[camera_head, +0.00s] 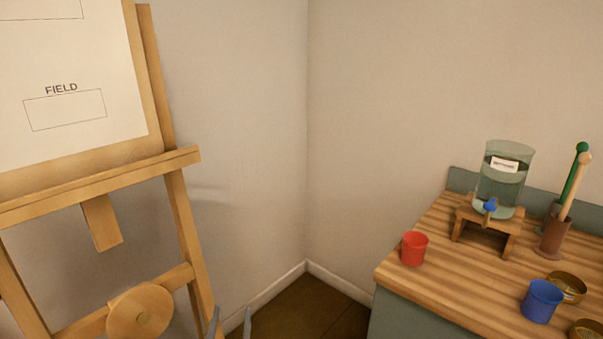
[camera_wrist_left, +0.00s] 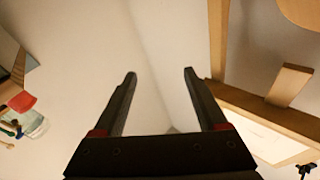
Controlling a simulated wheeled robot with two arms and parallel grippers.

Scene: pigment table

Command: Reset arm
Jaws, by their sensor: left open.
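My left gripper (camera_head: 231,323) shows only its two fingertips at the bottom edge of the head view, between the easel and the table. In the left wrist view the left gripper (camera_wrist_left: 159,76) has its two dark fingers spread apart with nothing between them. It is open and empty, away from both the easel and the table. My right gripper is in neither view.
A wooden easel (camera_head: 183,235) with a paper marked FIELD (camera_head: 65,65) stands at left. At right a wooden table (camera_head: 455,285) holds a red cup (camera_head: 414,248), a blue cup (camera_head: 541,301), a glass dispenser (camera_head: 502,180) on a stand and brass bowls. Floor between is clear.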

